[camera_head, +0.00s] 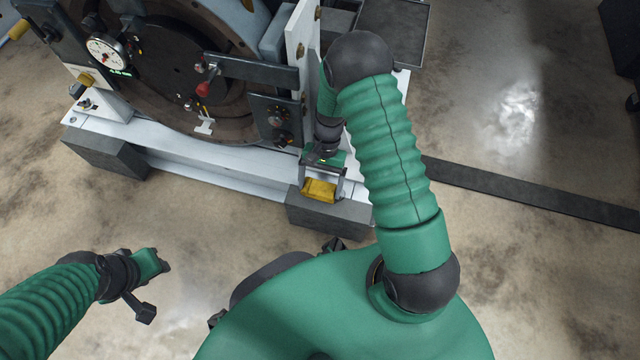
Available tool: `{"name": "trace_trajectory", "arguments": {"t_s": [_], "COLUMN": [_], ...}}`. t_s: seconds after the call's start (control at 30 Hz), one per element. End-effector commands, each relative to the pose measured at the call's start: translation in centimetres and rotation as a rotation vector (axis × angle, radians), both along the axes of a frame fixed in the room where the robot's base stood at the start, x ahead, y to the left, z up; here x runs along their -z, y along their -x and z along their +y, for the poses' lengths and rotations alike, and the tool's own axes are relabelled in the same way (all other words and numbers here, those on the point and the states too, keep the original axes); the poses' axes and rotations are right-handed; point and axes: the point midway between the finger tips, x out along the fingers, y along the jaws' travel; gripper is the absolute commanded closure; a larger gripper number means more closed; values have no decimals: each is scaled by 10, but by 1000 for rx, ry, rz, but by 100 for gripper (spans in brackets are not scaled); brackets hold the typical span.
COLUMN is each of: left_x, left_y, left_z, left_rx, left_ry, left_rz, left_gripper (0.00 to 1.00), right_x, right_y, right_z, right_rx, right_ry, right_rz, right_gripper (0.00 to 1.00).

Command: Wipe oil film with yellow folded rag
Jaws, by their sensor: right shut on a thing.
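The yellow folded rag (319,190) is in my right gripper (322,178), whose fingers sit on either side of it. The rag is at the right end of the white base rail (215,167), over or against its front edge near a dark block. I cannot tell whether it touches the rail. No oil film can be made out; the surface under the rag is hidden. My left gripper (145,285) is at lower left above the floor, away from the machine, with no object visible in it; its finger opening is unclear.
A large round machine housing (160,70) with a dial gauge (107,53) and a red-tipped lever (204,88) stands behind the rail. Dark blocks (104,155) support the rail. A dark strip (530,192) crosses the floor at right. Open floor lies in front.

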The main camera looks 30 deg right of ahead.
Motion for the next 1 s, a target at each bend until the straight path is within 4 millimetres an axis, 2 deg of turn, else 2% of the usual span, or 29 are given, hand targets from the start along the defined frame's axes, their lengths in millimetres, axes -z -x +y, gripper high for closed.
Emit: {"name": "trace_trajectory", "arguments": {"t_s": [0.8,1.0], "left_x": [6,0], "left_y": [0,0], "left_z": [0,0], "left_rx": [0,0], "left_ry": [0,0], "left_rz": [0,0], "left_gripper": [64,64], "right_x": [11,8], "right_y": [0,5], "right_z": [0,-5], "right_rx": [0,2], "right_ry": [0,0], "right_rz": [0,1], "right_gripper": [57,57]}}
